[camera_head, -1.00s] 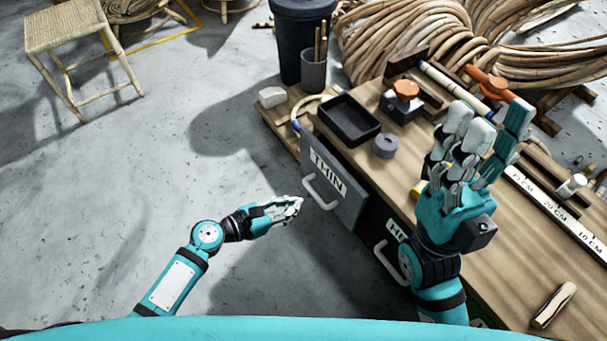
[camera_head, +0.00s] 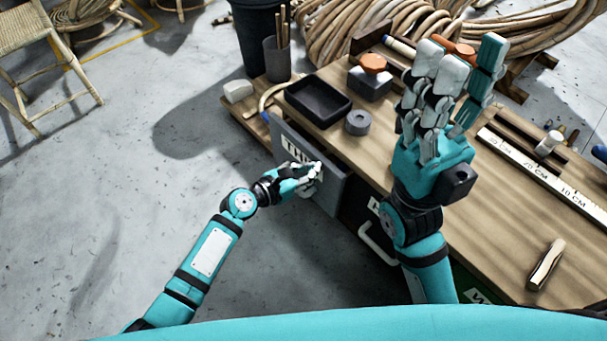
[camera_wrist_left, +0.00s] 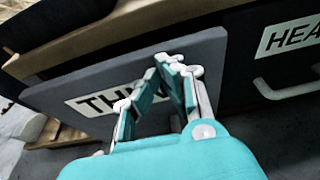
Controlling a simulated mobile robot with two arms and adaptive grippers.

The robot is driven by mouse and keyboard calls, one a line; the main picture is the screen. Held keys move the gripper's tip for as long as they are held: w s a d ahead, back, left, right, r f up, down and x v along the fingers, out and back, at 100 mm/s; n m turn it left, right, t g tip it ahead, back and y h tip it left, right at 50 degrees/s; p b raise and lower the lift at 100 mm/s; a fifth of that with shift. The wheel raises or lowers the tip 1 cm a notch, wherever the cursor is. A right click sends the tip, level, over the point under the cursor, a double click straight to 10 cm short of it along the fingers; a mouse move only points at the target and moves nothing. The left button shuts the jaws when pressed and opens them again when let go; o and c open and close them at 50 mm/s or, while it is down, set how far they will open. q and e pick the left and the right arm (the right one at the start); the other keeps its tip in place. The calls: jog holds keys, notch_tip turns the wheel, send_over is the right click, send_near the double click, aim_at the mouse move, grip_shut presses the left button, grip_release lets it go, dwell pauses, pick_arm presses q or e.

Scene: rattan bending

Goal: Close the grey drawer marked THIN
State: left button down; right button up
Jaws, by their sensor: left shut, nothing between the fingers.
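The grey drawer marked THIN (camera_head: 328,195) is on the near left side of the workbench; its front stands out from the bench. In the left wrist view its front (camera_wrist_left: 208,70) fills the middle, the end of its label covered by my fingers. My left gripper (camera_head: 316,171) is shut and empty, its fingertips at the drawer front over the label's right part; I cannot tell whether they touch. The fingers also show in the left wrist view (camera_wrist_left: 160,85). The drawer's handle is hidden behind the gripper. My right gripper (camera_head: 455,62) is open and empty, raised above the bench top.
A dark drawer with a pale handle (camera_head: 378,245) is to the right of the THIN drawer. On the bench (camera_head: 495,215) are a black tray (camera_head: 318,102), a grey roll (camera_head: 358,122) and a ruler (camera_head: 540,172).

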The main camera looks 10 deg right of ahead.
aim_at(323, 160)
pick_arm(q)
jog(key=w+d, duration=0.2)
jog(key=d, duration=0.1)
jog(key=shift+w+d, duration=0.25)
jog(key=shift+w, duration=0.05)
jog(key=shift+r, duration=0.1)
jog(key=shift+w, duration=0.1)
